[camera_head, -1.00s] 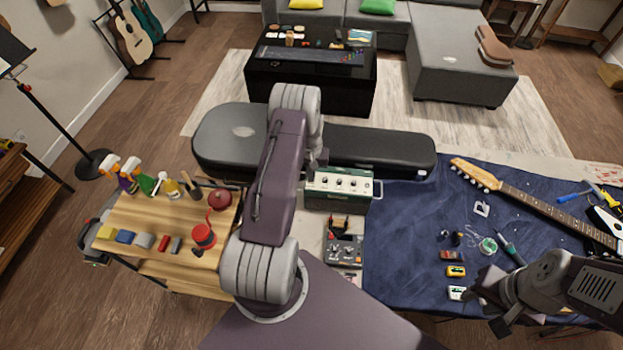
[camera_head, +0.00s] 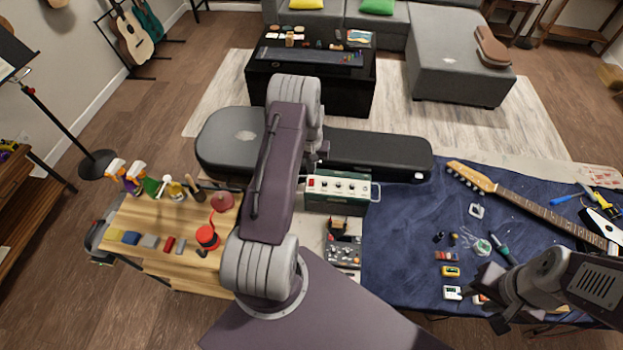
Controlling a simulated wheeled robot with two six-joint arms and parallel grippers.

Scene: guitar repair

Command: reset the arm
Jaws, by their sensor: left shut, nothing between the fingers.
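My left arm (camera_head: 275,175) stands folded up in the middle of the view, pointing away from me. Its gripper (camera_head: 317,156) shows only in part beside the far end of the arm, above the green amplifier; it is shut and empty. My right gripper (camera_head: 488,298) is at the lower right, low over the front part of the blue mat (camera_head: 405,245). It is dark and seen from behind, so its fingers are hard to make out. Small boxes lie close to it.
A green amplifier (camera_head: 338,190) and a pedal (camera_head: 343,252) stand right of my left arm. A black guitar case (camera_head: 375,150) lies behind. A wooden cart (camera_head: 140,222) with spray bottles is at left. A guitar neck (camera_head: 535,207) lies on the mat.

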